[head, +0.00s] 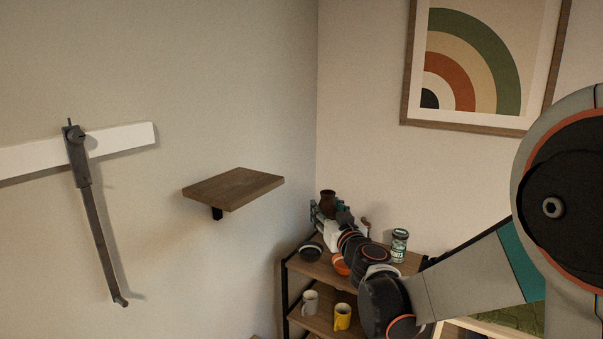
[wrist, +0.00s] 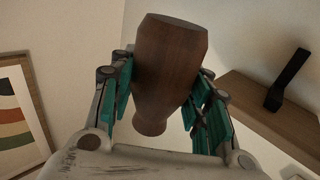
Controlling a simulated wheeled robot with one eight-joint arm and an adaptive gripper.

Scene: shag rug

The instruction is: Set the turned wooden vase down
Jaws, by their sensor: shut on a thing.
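The turned wooden vase (wrist: 168,70) is dark brown, with a flat end, a wide body and a narrower neck. It fills the upper middle of the wrist view. My gripper (wrist: 165,95) is shut on it, with teal-padded fingers on both sides of its body. In the head view the vase (head: 328,200) is small and looks about upright, at the far end of my arm near the room corner. My gripper (head: 330,216) there is partly hidden by my arm. I cannot tell its height over the shelf unit.
A wooden wall shelf (head: 233,188) with a bare top is left of the vase. A shelf unit (head: 321,271) below holds a dark bowl (head: 311,250), an orange bowl (head: 340,264), a jar (head: 399,245), a grey mug (head: 310,302) and a yellow mug (head: 342,316).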

